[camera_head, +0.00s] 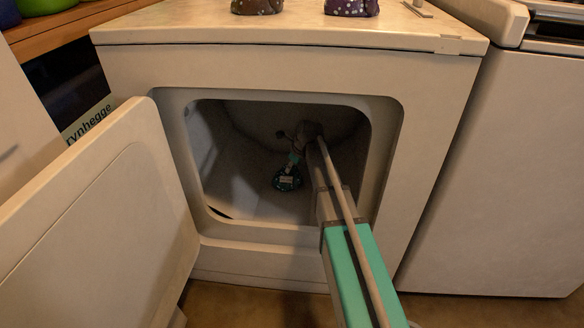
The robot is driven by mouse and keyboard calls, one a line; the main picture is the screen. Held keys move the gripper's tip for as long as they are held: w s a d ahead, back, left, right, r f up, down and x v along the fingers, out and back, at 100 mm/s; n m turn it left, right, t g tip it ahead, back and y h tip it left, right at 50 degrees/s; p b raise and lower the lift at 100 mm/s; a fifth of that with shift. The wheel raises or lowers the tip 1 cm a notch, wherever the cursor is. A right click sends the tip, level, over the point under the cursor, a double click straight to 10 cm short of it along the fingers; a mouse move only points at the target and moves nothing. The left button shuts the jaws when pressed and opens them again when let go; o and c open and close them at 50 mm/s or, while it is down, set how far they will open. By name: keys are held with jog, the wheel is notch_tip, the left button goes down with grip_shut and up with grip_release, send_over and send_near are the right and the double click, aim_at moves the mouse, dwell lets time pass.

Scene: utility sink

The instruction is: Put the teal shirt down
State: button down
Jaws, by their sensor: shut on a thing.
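The teal shirt (288,180) is a small, bunched, dark teal patterned bundle with a pale patch. It is inside the open drum of the white dryer (425,100). My arm reaches in through the front opening from the lower right. My gripper (293,160) is at the arm's far end inside the drum, shut on the shirt from above. The fingers are small and dim here. I cannot tell whether the shirt touches the drum floor.
The dryer door (95,225) stands open at the left. The opening's rim (385,150) surrounds my arm closely on the right. Two patterned bundles, one brown (257,6) and one purple (351,7), sit on the dryer top. Another white appliance (500,170) stands at the right.

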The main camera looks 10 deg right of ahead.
jog(key=shift+c, duration=2.2)
grip_release()
jog(key=shift+r, duration=0.1)
jog(key=p+v, duration=1.1)
jog(key=v, duration=0.1)
jog(key=shift+s, duration=0.1)
